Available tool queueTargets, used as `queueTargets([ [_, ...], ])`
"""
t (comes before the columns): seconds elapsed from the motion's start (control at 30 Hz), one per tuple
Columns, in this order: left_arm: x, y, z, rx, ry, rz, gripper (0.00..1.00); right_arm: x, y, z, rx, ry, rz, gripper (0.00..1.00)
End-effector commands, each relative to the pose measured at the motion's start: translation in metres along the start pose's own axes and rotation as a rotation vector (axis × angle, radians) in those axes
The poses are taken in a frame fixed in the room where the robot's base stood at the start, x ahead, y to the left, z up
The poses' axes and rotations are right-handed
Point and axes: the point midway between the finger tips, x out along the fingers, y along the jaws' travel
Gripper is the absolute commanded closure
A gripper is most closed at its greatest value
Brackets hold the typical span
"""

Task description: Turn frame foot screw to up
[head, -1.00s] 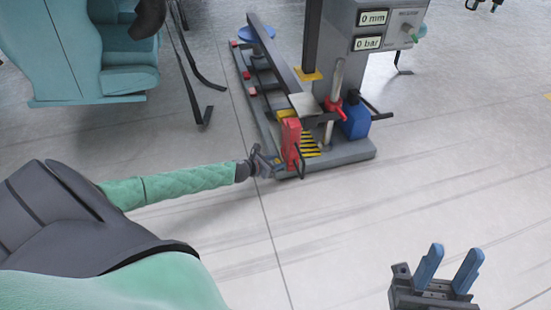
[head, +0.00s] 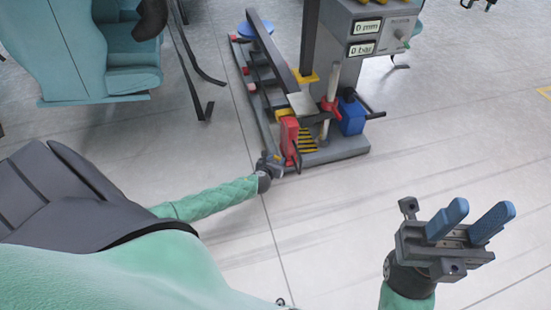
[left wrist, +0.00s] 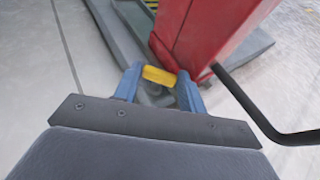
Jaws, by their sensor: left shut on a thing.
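The frame foot screw (left wrist: 158,76) shows in the left wrist view as a yellow bar between the blue fingertips, with a grey part below it. My left gripper (left wrist: 156,88) is shut on it, low at the front corner of the machine's base. In the head view my left gripper (head: 272,163) is small and sits just left of the red block; the screw is too hidden there to make out. The bar lies roughly crosswise between the fingers. My right gripper (head: 470,222) is open and empty at the lower right, well away from the machine.
The red upright block (head: 288,138) and its black bent handle (left wrist: 262,120) stand close beside my left gripper. The grey machine's panel (head: 369,38) reads 0 mm and 0 bar. Teal seats (head: 128,62) stand at upper left. Floor around my right gripper is clear.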

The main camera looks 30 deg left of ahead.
Motion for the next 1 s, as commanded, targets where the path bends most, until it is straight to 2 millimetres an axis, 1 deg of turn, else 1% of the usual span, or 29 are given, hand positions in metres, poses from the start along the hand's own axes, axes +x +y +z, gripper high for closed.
queueTargets([
  [0.03,0.0062,0.0024,0.0088,-0.001,-0.012,0.005,0.82,-0.0017,0.0,0.0,0.0,0.0,0.0,0.64],
  [0.97,0.0075,0.0063,0.0083,0.001,-0.011,0.009,0.82,-0.0025,0.0,-0.0001,0.0,0.0,0.0,0.64],
  [1.0,0.0075,0.0064,0.0082,0.001,-0.011,0.009,0.55,-0.0024,0.0,-0.0001,0.0,0.0,0.0,0.64],
])
